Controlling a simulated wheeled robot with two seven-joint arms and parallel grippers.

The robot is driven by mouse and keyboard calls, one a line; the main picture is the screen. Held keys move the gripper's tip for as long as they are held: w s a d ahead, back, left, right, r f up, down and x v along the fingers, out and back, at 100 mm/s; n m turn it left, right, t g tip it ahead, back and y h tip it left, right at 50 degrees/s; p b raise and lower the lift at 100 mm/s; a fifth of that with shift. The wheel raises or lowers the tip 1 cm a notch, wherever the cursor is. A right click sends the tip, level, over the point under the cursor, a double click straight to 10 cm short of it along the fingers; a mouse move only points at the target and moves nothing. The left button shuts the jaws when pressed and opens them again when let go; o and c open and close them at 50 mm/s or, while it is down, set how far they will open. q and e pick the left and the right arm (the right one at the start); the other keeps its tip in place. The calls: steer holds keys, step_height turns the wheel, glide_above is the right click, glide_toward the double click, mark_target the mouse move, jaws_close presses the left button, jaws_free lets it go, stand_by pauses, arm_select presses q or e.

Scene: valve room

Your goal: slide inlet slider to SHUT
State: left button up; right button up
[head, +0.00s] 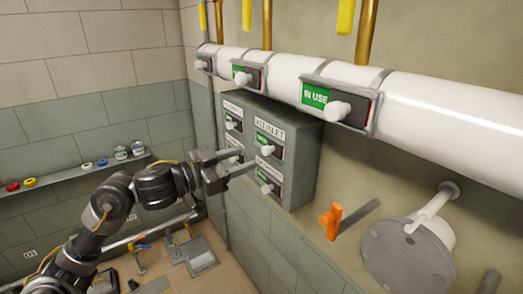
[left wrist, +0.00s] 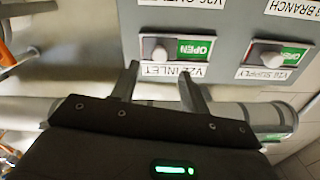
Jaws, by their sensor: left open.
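The inlet slider's white knob (head: 267,150) is on the upper right of the grey valve box (head: 303,165), under its INLET label. In the left wrist view the picture is turned over, and the inlet knob (left wrist: 160,53) sits beside a green OPEN field (left wrist: 195,49), with the V22 INLET label below. My left gripper (head: 248,160) is open and empty in front of the box. In the wrist view its fingertips (left wrist: 158,70) point toward the inlet slider, one on each side of the knob's line. Whether they touch anything cannot be told. My right gripper is not in view.
A V21 SUPPLY slider (left wrist: 268,57) is beside the inlet one; other sliders share the box. A white pipe (head: 440,110) with an IN USE slider (head: 337,108) runs above. An orange handle (head: 331,221) and round flange (head: 405,255) are at right.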

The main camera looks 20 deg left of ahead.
mark_target(263, 152)
arm_select(q)
steer(key=x, duration=0.6)
steer(key=shift+w+d+p, duration=0.15)
steer(key=shift+w+p, duration=0.1)
steer(key=shift+p, duration=0.15)
jaws_close()
